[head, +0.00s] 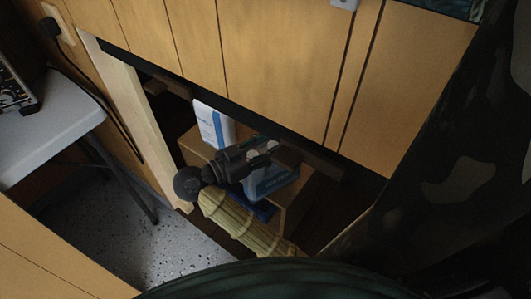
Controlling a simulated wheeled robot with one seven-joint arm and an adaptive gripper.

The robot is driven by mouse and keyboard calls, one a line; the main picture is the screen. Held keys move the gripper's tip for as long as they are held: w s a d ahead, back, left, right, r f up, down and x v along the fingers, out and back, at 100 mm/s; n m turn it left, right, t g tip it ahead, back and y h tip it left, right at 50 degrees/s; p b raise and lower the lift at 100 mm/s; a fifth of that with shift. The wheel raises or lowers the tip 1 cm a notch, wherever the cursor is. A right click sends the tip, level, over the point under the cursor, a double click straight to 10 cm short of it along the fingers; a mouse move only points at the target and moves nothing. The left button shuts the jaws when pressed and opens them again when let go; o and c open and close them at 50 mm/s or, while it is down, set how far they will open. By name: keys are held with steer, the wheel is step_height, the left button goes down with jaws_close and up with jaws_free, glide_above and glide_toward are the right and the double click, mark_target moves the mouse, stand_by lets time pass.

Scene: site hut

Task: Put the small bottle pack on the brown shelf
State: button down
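A white and blue pack (212,125) stands upright on a brown shelf (192,148) inside the opening under the wooden panels. A second bluish-white pack (272,184) is right beside my gripper (268,150), with a dark blue piece below it. I cannot tell for certain which of the two is the small bottle pack. My black gripper reaches in between the two packs, over the brown shelf. Its fingertips are in shadow and partly hidden, so I cannot tell whether they hold the second pack.
Wooden panels (270,55) with a dark lower edge hang over the opening. A pale upright post (135,115) bounds it on the left. A grey table (50,135) with dark legs stands at left. Speckled floor (165,250) is clear in front.

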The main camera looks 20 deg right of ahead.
steer(key=w+d+f+b, duration=0.1)
steer(key=w+f+b, duration=0.1)
steer(key=w, duration=0.4)
steer(key=w+d+f+b, duration=0.1)
steer(key=w+f+b, duration=0.1)
steer(key=w, duration=0.4)
steer(key=shift+d+f+b, duration=0.2)
steer(key=shift+d+b, duration=0.2)
steer(key=shift+b, duration=0.05)
steer(key=c, duration=0.9)
jaws_free()
steer(key=shift+f, duration=0.15)
steer(key=shift+a, duration=0.1)
steer(key=p+v, duration=0.2)
steer(key=v, duration=1)
steer(key=shift+p, duration=0.4)
